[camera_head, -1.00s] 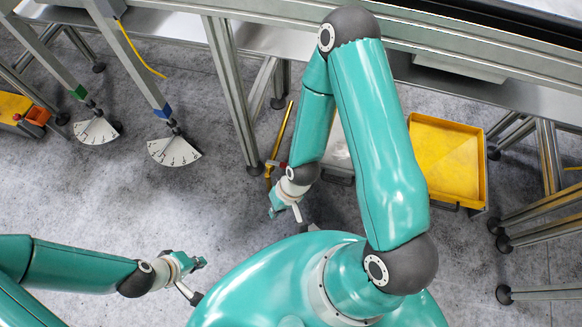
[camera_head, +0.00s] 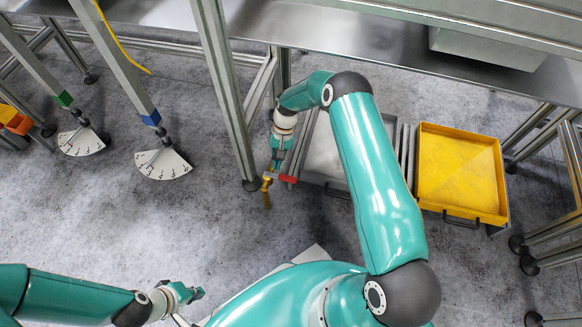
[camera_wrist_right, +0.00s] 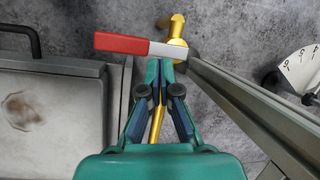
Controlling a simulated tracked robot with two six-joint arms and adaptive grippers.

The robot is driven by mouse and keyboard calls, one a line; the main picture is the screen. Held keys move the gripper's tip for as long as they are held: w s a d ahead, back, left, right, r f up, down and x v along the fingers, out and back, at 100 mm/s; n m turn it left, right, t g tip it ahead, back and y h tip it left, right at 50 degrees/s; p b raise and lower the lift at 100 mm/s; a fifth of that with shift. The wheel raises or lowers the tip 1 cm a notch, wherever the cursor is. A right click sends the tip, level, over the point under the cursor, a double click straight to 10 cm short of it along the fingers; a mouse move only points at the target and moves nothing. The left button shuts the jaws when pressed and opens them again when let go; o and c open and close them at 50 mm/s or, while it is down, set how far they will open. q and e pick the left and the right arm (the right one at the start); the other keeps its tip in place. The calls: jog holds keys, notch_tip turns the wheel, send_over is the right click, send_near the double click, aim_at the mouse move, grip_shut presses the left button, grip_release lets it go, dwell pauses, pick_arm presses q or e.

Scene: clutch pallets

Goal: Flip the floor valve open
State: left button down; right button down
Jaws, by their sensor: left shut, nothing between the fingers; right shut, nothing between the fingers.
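The floor valve is a brass pipe (camera_wrist_right: 177,25) low over the floor beside a table leg, with a red-handled lever (camera_wrist_right: 122,43). In the right wrist view the lever lies across the pipe, its red end pointing left. The valve's brass end (camera_head: 266,192) and red handle (camera_head: 289,179) also show in the head view. My right gripper (camera_wrist_right: 160,64) is shut and empty, its tips just below the lever near the pipe; I cannot tell whether they touch. It partly hides the pipe. My left gripper (camera_head: 199,293) is shut and empty over the floor at lower left.
A metal table leg (camera_head: 228,95) stands left of the valve. A grey tray (camera_head: 326,150) and a yellow tray (camera_head: 460,172) lie to its right. Two white dial plates (camera_head: 163,164) are at the left. A steel table (camera_head: 350,55) overhangs the back. Floor at centre left is clear.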

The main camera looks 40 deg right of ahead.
jog(key=w+d+r+m+g, duration=0.1)
jog(key=w+d+r+m, duration=0.1)
jog(key=d+r, duration=0.3)
jog(key=d, duration=0.4)
jog(key=shift+w+d+r+m, duration=0.25)
jog(key=shift+r+m, duration=0.05)
jog(key=shift+m, duration=0.1)
jog(key=s+a+f+b, duration=0.2)
jog(key=s+a+f, duration=0.3)
jog(key=f, duration=0.4)
jog(key=shift+a+f, duration=0.15)
jog(key=shift+a, duration=0.3)
